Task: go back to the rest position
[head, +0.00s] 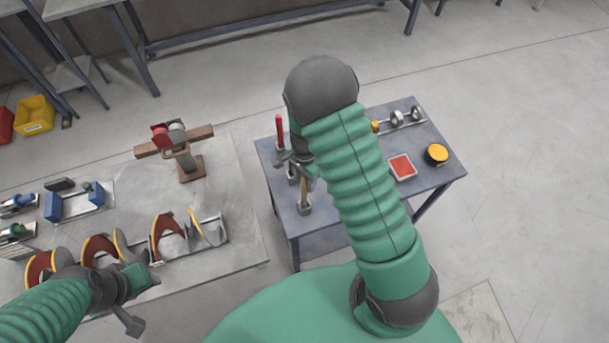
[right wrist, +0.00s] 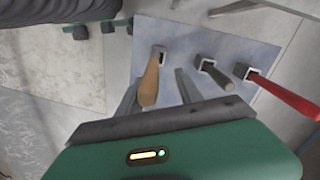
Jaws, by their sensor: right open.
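My right gripper (head: 298,160) is over the left side of the small blue-grey table, partly hidden by my green right arm. In the right wrist view its two fingers (right wrist: 157,95) are apart. A wooden-handled tool (right wrist: 150,82) shows between them in the picture, standing in a square holder; I cannot tell whether they touch. It also shows in the head view (head: 304,190). A dark-handled tool (right wrist: 216,76) and a red-handled tool (right wrist: 285,97) stand in holders alongside. My left gripper (head: 130,318) is low at the left, near the auger rack; its jaw opening is unclear.
The small table (head: 325,222) also bears a red square tray (head: 401,167), a yellow-topped round can (head: 436,154) and a rack of round parts (head: 397,118). Auger pieces (head: 168,235) and a red clamp stand (head: 188,163) are on the left platform. Floor at right is clear.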

